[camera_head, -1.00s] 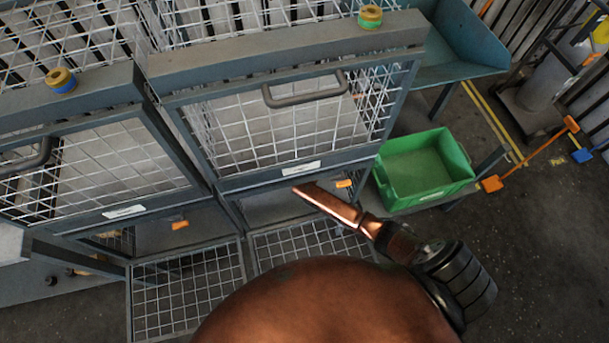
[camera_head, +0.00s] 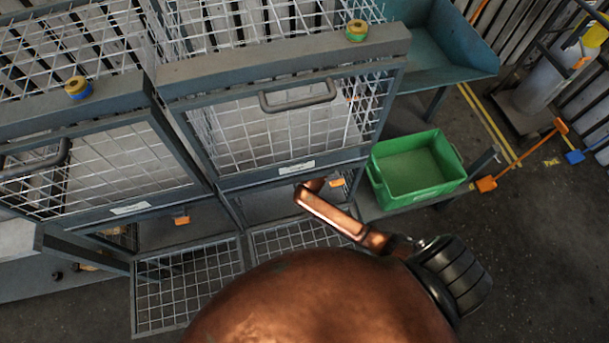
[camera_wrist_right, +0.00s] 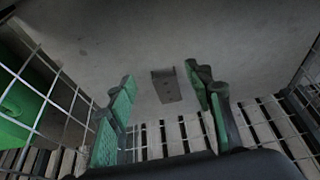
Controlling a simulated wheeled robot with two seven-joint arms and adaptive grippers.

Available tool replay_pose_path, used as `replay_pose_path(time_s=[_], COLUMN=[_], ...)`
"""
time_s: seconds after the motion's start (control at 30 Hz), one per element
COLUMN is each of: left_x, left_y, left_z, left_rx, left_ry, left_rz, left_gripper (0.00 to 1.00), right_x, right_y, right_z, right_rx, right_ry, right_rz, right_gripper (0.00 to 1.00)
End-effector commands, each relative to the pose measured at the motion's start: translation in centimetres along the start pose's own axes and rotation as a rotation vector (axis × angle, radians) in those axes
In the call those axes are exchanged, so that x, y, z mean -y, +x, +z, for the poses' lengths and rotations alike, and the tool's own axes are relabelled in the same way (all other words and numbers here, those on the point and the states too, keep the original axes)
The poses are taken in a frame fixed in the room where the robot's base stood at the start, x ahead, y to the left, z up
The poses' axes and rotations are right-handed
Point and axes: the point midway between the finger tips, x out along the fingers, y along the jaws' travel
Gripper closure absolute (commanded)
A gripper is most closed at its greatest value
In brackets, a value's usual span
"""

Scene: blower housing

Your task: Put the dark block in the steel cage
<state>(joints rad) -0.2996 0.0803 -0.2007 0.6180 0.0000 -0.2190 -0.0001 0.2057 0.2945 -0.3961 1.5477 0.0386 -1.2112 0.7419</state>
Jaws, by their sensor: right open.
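My right gripper (camera_wrist_right: 163,110) shows in the right wrist view with its two green-padded fingers apart and nothing between the pads. A small dark grey block (camera_wrist_right: 166,85) lies on a grey surface beyond the fingertips, seen in the gap between them. It looks apart from both fingers. Wire mesh stands on both sides of this surface. In the head view, two steel cages with wire-mesh fronts stand side by side, the right one (camera_head: 290,178) and the left one (camera_head: 130,222); I cannot tell which holds the block. The gripper's fingers and the block are hidden in the head view. My left gripper is not in view.
A green bin (camera_head: 418,188) stands right of the cages, and its green also shows at the left of the wrist view (camera_wrist_right: 20,108). Lowered mesh panels (camera_head: 190,285) lie at the cages' feet. A blue-grey tray (camera_head: 440,55) is behind the bin.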

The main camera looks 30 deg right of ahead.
Motion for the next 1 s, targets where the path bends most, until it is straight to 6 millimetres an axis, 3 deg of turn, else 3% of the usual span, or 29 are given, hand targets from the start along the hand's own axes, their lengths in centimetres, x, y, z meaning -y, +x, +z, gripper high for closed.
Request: replay_pose_path(time_s=[0.2,0.4,1.0], left_x=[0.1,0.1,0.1], left_y=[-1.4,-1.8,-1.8], left_z=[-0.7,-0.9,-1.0], left_rx=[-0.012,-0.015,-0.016], left_ry=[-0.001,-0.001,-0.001], left_rz=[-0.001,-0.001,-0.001], left_gripper=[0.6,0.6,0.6], right_x=[0.0,0.0,0.1], right_y=[-2.0,-2.8,-2.9], right_z=[4.2,6.3,6.8], right_rx=[-0.001,-0.003,-0.003], right_ry=[0.002,0.001,0.0], right_rz=[-0.001,0.0,0.0], right_gripper=[0.53,0.53,0.53])
